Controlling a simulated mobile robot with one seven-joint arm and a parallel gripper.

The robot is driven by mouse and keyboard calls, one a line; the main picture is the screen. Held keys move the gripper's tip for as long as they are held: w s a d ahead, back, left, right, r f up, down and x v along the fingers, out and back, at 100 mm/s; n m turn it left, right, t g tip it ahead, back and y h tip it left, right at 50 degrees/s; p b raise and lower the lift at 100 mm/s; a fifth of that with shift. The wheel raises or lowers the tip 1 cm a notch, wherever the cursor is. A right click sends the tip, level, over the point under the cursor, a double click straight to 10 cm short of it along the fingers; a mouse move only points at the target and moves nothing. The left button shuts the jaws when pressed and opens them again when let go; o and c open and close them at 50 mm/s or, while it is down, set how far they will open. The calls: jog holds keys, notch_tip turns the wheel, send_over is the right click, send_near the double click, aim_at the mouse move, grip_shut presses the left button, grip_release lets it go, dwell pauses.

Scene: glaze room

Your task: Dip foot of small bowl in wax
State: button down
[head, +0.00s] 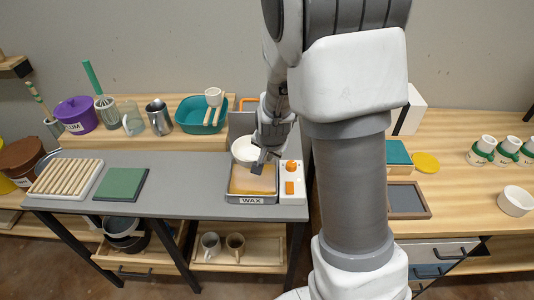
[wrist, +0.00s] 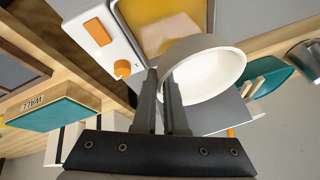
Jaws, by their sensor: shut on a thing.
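A small white bowl (head: 244,149) is held above the far part of the wax pan. My gripper (head: 261,160) is shut on the bowl's rim at its right side. In the wrist view the bowl (wrist: 222,65) shows its open inside, with the two fingers (wrist: 163,92) pinching its near wall. The wax pan (head: 251,199) is a square tray labelled WAX, filled with yellow-tan wax (head: 252,181), which also shows in the wrist view (wrist: 168,20). The bowl's foot is hidden, so I cannot tell whether it touches the wax.
A control panel with orange knob and switch (head: 290,188) adjoins the pan. A ribbed white rack (head: 68,178) and a green pad (head: 121,184) lie left on the grey table. A teal basin (head: 190,127) stands behind. Bare grey tabletop (head: 185,180) lies between pad and pan.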

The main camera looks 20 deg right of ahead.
jog(key=shift+f+b, duration=3.25)
jog(key=shift+f, duration=0.7)
jog(key=shift+f+b, duration=0.8)
jog(key=shift+f, duration=0.1)
jog(key=shift+r+p, duration=1.25)
jog(key=shift+r, duration=0.3)
notch_tip(320, 180, up, 7)
jog(key=p, duration=0.6)
jog(key=shift+s+f, duration=0.1)
jog(key=shift+f, duration=0.05)
